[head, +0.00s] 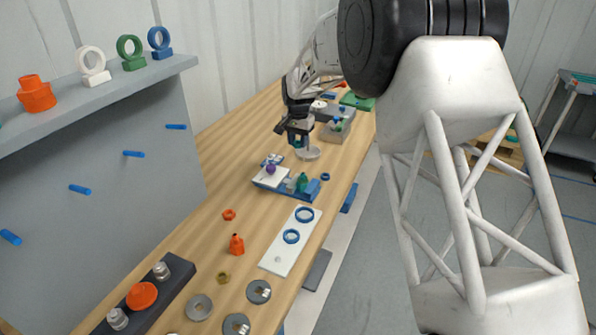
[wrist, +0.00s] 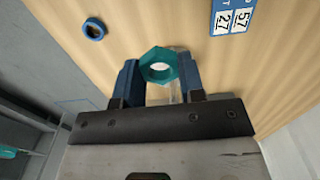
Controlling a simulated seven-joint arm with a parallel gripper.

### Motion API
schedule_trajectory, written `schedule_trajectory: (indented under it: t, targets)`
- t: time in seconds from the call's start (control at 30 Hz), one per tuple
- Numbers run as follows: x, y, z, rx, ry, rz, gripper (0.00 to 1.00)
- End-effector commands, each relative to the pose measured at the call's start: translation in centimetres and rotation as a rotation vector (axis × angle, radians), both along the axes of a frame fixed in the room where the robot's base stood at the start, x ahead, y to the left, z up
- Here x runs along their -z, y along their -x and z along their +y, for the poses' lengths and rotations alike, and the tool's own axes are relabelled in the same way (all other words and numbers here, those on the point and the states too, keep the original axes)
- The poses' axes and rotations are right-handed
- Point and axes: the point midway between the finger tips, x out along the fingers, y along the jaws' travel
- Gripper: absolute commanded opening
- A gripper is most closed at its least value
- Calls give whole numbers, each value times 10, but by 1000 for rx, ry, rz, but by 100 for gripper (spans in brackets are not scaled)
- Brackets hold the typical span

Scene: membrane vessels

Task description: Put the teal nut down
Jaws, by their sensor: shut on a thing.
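The teal nut (wrist: 158,55) is a hexagonal ring, seen in the wrist view between the two blue fingers of my gripper (wrist: 160,80). My gripper is shut on it, with a finger on each side. Wooden tabletop shows around the nut and through part of the view. A pale, clear thing shows just behind the nut, partly hidden by it. In the head view my gripper (head: 297,138) is over the far part of the wooden table (head: 225,150), close to a whitish round dish (head: 308,153). The nut is small and dark there.
A blue ring (wrist: 95,29) lies on the table near its edge, and a blue-and-white number card (wrist: 232,17) lies at the upper right. Nearer in the head view are a blue tray (head: 268,186) with several items and a white plate (head: 279,258) with blue rings. A grey bin (head: 340,132) stands beyond.

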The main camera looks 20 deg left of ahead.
Motion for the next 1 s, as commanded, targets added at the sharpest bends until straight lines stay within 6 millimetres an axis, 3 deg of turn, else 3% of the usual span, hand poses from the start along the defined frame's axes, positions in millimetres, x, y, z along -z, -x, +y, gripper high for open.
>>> schedule_trajectory:
  t: [0.37,0.8,1.0]
  targets:
    - [1,0,0,-1,0,0,8]
    - [45,0,0,0,0,0,8]
    - [50,0,0,0,0,0,8]
